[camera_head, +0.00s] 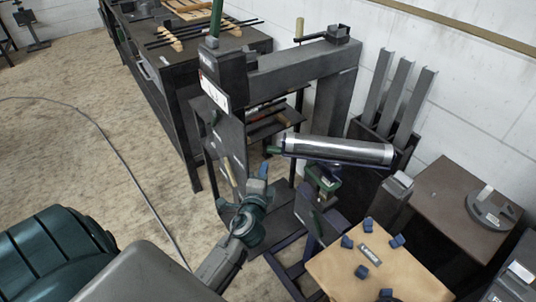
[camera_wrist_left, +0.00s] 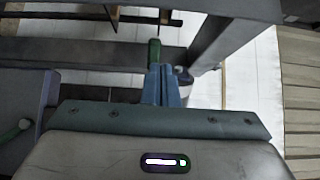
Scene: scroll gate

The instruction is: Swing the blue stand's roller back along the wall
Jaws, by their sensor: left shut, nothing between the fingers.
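The silver roller (camera_head: 338,150) lies nearly level on top of the blue stand (camera_head: 312,218), its left end toward the tall grey frame and its right end toward the wall side. A green grip (camera_head: 273,149) sticks out of its left end. My left gripper (camera_head: 262,173) is just below and left of that grip, with blue fingers shut and empty. In the left wrist view the shut fingers (camera_wrist_left: 162,84) point at a green grip (camera_wrist_left: 154,52) just beyond their tips; I cannot tell whether they touch. My right gripper is out of view.
A tall grey frame (camera_head: 300,68) stands behind the roller. Upright grey channels (camera_head: 398,90) stand by the wall. A wooden-topped table (camera_head: 375,265) with blue blocks is at front right, a brown cabinet (camera_head: 445,205) beyond. A cable (camera_head: 110,145) crosses the open floor at left.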

